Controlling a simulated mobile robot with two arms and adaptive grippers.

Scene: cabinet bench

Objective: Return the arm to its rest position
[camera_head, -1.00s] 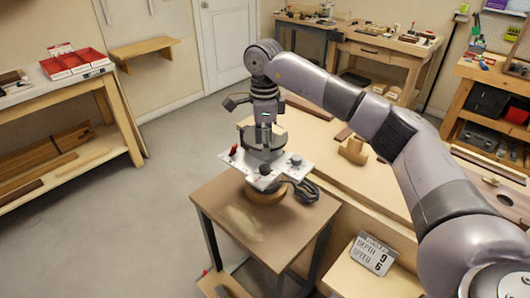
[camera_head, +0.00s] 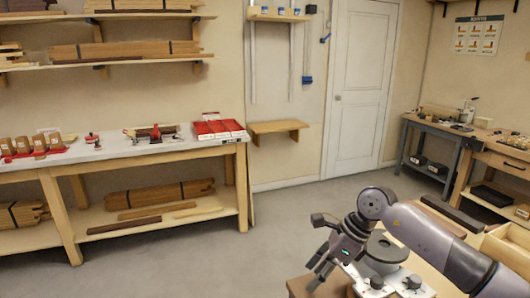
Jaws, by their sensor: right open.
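My right arm (camera_head: 440,235) comes in from the lower right, bent at a rounded joint. My right gripper (camera_head: 317,273) points down and to the left, with its fingers apart and nothing seen between them. It is in front of and to the left of a grey and white tool (camera_head: 384,262) on a small brown table (camera_head: 300,286), partly cut off by the bottom edge. Whether the gripper touches the tool cannot be told. My left gripper is not in view.
A long workbench (camera_head: 112,153) at the left carries red trays (camera_head: 218,128) and small tools. A wooden wall shelf (camera_head: 277,127) is beside the white door (camera_head: 360,90). Benches stand at the right. The grey floor (camera_head: 210,265) is clear in the middle.

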